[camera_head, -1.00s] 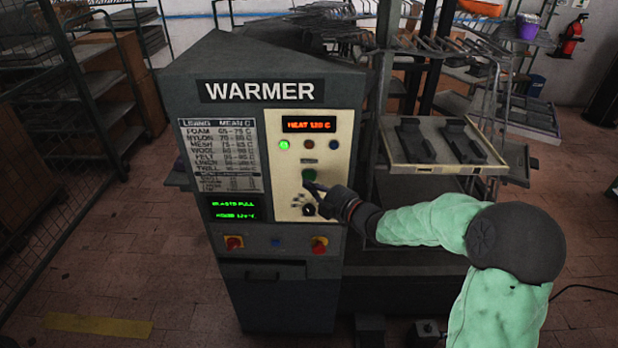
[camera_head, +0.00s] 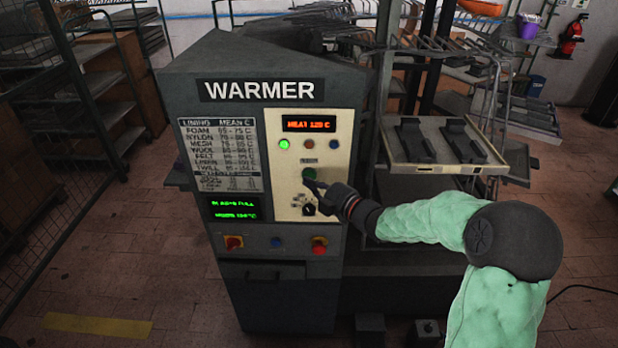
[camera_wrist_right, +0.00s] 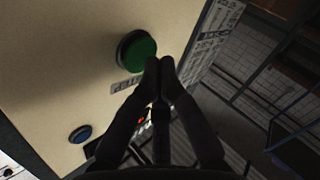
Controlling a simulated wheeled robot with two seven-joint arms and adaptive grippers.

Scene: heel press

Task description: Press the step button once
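The warmer cabinet (camera_head: 262,180) stands in the middle of the head view. Its cream panel carries a green button (camera_head: 309,174), which shows large in the right wrist view (camera_wrist_right: 137,50). I cannot read the small label beside it, so I cannot tell if this is the step button. My right gripper (camera_head: 309,186) is shut and empty, its fingertips together just below the green button in the head view. In the right wrist view the fingertips (camera_wrist_right: 160,62) are at the button's lower right edge; I cannot tell whether they touch it. My left gripper is not in view.
A dark knob (camera_head: 309,209) sits below the gripper tips. A lit green lamp (camera_head: 284,144) and an orange display (camera_head: 309,124) are above. A red knob (camera_head: 319,245) is lower down. A tray (camera_head: 442,150) with dark shapes stands at the right.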

